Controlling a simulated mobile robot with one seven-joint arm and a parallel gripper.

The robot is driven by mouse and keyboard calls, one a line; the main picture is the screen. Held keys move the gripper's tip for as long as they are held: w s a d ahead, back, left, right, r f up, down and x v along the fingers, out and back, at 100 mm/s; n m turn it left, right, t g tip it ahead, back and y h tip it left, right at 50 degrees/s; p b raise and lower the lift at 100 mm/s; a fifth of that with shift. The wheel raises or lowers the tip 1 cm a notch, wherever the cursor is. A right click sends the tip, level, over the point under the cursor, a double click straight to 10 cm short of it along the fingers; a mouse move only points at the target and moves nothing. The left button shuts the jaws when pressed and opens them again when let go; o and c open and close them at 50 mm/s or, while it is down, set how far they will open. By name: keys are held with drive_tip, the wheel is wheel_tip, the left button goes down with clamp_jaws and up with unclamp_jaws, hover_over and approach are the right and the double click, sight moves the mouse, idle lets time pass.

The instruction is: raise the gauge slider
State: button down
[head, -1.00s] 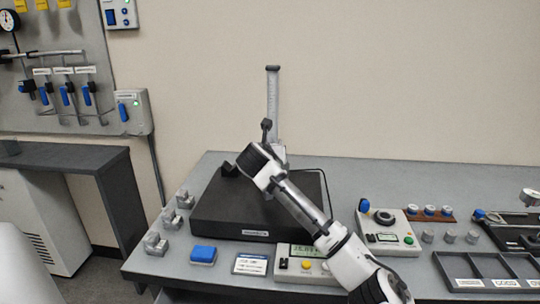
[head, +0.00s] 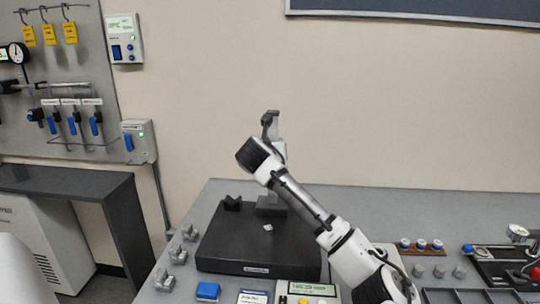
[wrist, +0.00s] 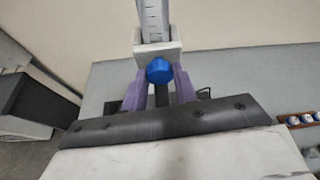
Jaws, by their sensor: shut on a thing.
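The height gauge stands on a black plate (head: 260,245), and its upright column (head: 275,130) is partly hidden by my arm in the head view. The scale (wrist: 153,18) shows in the wrist view above a pale slider block (wrist: 158,52). A round blue knob (wrist: 159,70) is on the slider's front. My gripper (wrist: 160,84) has its purple fingers shut around the blue knob, one on each side. In the head view my gripper (head: 279,150) is near the upper part of the column, and its fingers are mostly hidden.
Metal blocks (head: 178,256) line the table's left edge. A digital readout (head: 301,287) and a blue box (head: 207,291) are in front.

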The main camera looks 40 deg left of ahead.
drive_tip(key=c, duration=1.1)
unclamp_jaws()
drive_tip(key=shift+f, duration=0.1)
drive_tip(key=shift+s, duration=0.1)
drive_tip(key=b+v, duration=0.4)
drive_tip(key=v, duration=0.9)
drive_tip(key=shift+s+d, duration=0.15)
drive_tip(key=shift+s, duration=0.15)
